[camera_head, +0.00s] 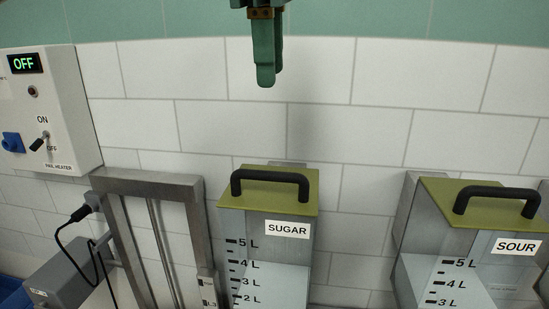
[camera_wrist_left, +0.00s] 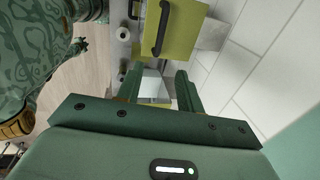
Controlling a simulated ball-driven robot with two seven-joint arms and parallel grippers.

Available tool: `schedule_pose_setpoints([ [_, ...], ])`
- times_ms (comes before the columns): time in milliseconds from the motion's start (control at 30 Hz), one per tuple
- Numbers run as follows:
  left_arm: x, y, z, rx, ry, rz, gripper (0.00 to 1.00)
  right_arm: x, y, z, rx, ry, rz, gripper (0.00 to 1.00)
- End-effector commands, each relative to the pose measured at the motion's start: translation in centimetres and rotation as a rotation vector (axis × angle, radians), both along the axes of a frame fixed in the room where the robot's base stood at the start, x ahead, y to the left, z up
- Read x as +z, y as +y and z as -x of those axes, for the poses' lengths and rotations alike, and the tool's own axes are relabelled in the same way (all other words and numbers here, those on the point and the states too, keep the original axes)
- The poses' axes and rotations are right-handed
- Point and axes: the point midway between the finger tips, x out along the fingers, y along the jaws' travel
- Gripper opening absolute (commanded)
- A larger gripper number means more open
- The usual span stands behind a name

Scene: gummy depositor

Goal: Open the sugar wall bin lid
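The sugar bin (camera_head: 255,245), grey and clear-fronted with a SUGAR label, stands against the tiled wall in the head view. Its olive lid (camera_head: 268,197) lies flat and shut, with a black arched handle (camera_head: 270,177) on top. My left gripper (camera_head: 267,76) points down well above the lid, near the top of the head view, touching nothing. In the left wrist view its two fingers (camera_wrist_left: 158,90) are apart with nothing held. An olive lid with a black handle (camera_wrist_left: 161,30) shows beyond them; I cannot tell which bin it belongs to. I do not see my right gripper.
The sour bin (camera_head: 480,260) with a similar shut lid stands to the right, with a gap between the bins. A metal frame (camera_head: 150,183) stands close left of the sugar bin. A heater switch box (camera_head: 48,110) hangs on the wall at left.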

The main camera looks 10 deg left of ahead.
Motion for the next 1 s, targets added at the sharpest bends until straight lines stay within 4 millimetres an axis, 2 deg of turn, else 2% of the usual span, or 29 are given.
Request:
schedule_pose_setpoints([
  [67, -0.1, 0.4, 0.1, 0.030, -0.001, -0.002, 0.37, -0.2, -0.1, 0.1, 0.001, 0.003, 0.002, 0.36],
  [167, -1.7, 0.4, -0.1, 0.030, 0.003, -0.004, 0.37, -0.6, -0.3, 0.3, 0.002, 0.005, 0.004, 0.36],
  [500, -9.8, 0.3, -1.7, 0.024, 0.005, -0.002, 0.37, -0.6, -0.5, 0.4, 0.001, 0.006, 0.007, 0.36],
  [700, -13.5, 0.3, -2.5, 0.023, 0.003, -0.002, 0.37, 0.0, -0.5, 0.3, 0.000, 0.005, 0.006, 0.36],
  [833, -14.9, 0.3, -2.8, 0.024, 0.002, 0.000, 0.37, 0.3, -0.4, 0.3, 0.000, 0.005, 0.006, 0.36],
  [1000, -15.5, 0.3, -2.9, 0.025, 0.001, 0.000, 0.37, 0.3, -0.3, 0.2, -0.001, 0.004, 0.004, 0.36],
])
